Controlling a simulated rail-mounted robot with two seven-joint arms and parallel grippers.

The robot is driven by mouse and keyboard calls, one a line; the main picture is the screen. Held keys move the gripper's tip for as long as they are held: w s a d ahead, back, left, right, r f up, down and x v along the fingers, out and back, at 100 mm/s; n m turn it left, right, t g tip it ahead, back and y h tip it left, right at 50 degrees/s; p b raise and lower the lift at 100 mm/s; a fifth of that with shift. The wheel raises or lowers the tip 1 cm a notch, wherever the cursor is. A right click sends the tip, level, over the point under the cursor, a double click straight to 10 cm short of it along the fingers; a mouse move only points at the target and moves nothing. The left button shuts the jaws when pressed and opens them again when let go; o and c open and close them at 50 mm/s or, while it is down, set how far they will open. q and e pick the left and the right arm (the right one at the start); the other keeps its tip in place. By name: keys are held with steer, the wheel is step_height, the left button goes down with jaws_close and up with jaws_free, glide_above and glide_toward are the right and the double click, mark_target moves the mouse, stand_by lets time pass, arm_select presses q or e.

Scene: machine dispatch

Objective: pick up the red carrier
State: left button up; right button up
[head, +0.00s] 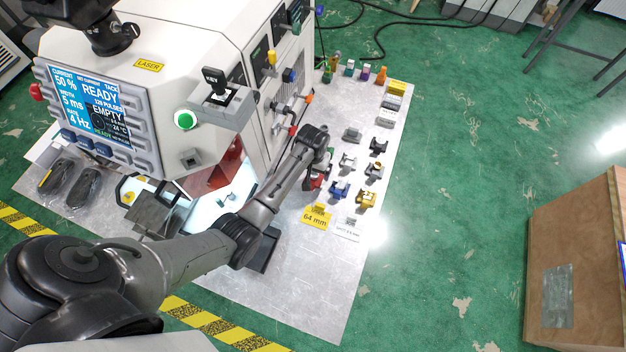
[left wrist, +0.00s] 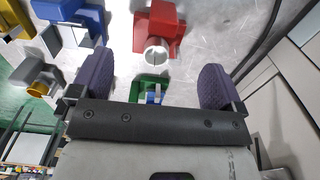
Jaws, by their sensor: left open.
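The red carrier (left wrist: 168,28) stands on the grey metal-look mat at the top middle of the left wrist view, with a round pale end facing the camera. In the head view only a bit of red (head: 316,183) shows beside my gripper. My left gripper (left wrist: 156,82) is open and empty, its two purple pads spread wide. The red carrier lies just beyond the fingertips, roughly centred between them. A green carrier (left wrist: 150,88) shows between the pads, partly hidden by the gripper body. In the head view my left gripper (head: 318,168) hangs beside the machine, its fingers mostly hidden.
A blue carrier (head: 339,190) and a yellow carrier (head: 366,198) stand close to the right of the red one, with grey and black ones behind. A yellow "64 mm" sign (head: 316,216) stands in front. The white laser machine (head: 150,60) is close on the left.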

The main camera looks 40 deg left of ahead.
mark_target(313, 176)
arm_select(q)
steer(key=shift+d+f+b, duration=0.15)
steer(key=shift+f+b, duration=0.35)
steer(key=shift+f, duration=2.2)
steer(key=shift+c, duration=0.4)
steer(key=c, duration=0.9)
steer(key=shift+c, duration=0.5)
steer(key=shift+r, duration=0.1)
